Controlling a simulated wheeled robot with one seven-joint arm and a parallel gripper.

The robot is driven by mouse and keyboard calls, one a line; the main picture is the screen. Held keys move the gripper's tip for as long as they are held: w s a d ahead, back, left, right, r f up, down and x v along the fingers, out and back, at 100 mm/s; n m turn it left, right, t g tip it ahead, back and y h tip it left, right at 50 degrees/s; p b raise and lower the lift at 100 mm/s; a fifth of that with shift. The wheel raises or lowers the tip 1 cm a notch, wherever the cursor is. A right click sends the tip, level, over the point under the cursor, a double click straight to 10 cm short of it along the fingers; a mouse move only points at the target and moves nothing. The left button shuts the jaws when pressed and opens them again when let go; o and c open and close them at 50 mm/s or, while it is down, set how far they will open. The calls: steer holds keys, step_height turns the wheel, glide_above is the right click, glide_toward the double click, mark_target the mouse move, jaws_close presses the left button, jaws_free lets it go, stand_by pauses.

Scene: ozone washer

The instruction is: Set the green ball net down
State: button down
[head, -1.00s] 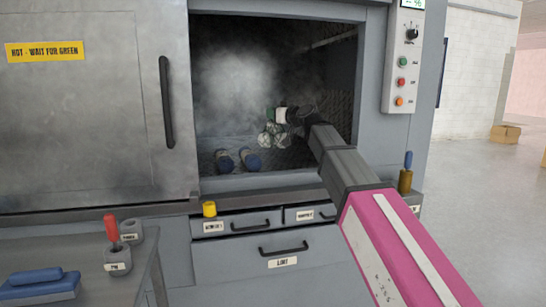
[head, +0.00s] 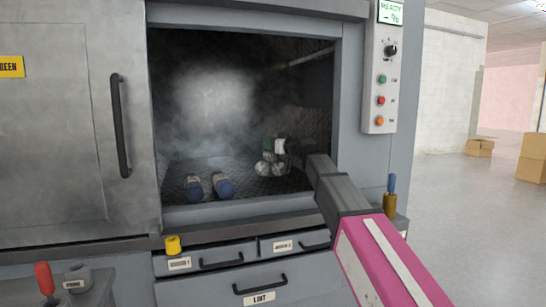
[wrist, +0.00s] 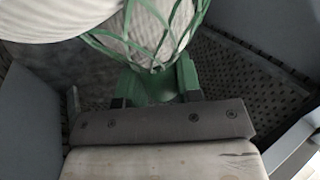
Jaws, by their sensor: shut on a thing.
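The green ball net (head: 270,165) holds several whitish balls and hangs inside the washer chamber, toward its right side. In the wrist view the green netting (wrist: 150,40) stretches over pale balls, with a green tab (wrist: 160,85) between my jaws. My gripper (head: 280,147) reaches in through the opening and is shut on the net; it also shows in the wrist view (wrist: 158,100). The perforated chamber floor (wrist: 245,75) shows beyond the net. I cannot tell whether the balls touch the floor.
Two blue-capped rolls (head: 224,186) (head: 193,188) lie on the chamber floor left of the net. The sliding door (head: 60,130) stands open at left.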

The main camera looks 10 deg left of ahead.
mark_target(274, 155)
steer(key=shift+w+d+f, duration=0.35)
steer(key=shift+w+d, duration=0.05)
steer(key=shift+f, duration=2.15)
steer(key=c, duration=0.8)
jaws_free()
steer(key=v, duration=1.2)
